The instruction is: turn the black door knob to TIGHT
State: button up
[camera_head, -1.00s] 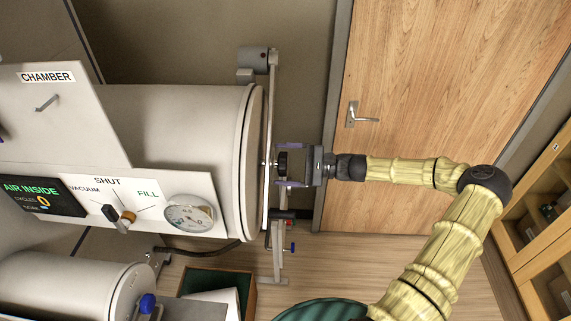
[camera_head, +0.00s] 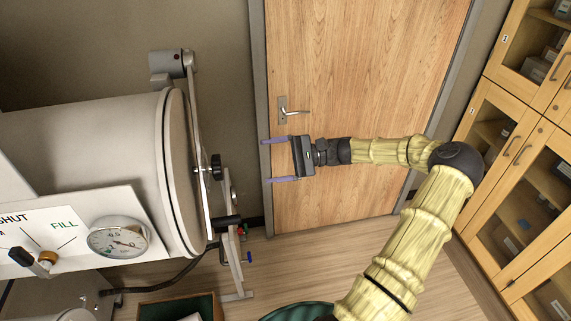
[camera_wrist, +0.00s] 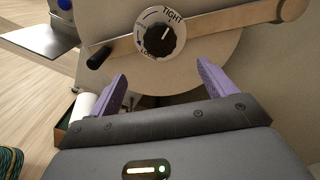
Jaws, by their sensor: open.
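The black door knob (camera_wrist: 161,40) sits on a round white dial marked TIGHT at upper right and LOOSE at the bottom. A pale mark on the knob points up and slightly right, towards TIGHT. The knob is on a bar across the round chamber door (camera_wrist: 200,72). In the head view the knob (camera_head: 215,167) shows from the side on the door (camera_head: 180,170). My gripper (camera_head: 267,161) is open and empty, to the right of the knob with a clear gap. In the wrist view its purple fingers (camera_wrist: 162,68) stand apart below the knob.
A pressure gauge (camera_head: 118,238) and switch panel are left of the door. A latch bracket (camera_head: 232,250) hangs below the knob. A wooden room door (camera_head: 350,90) is behind my gripper; glass-fronted cabinets (camera_head: 520,170) stand at right. Open space lies between knob and gripper.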

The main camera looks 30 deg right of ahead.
jog(key=shift+v, duration=1.65)
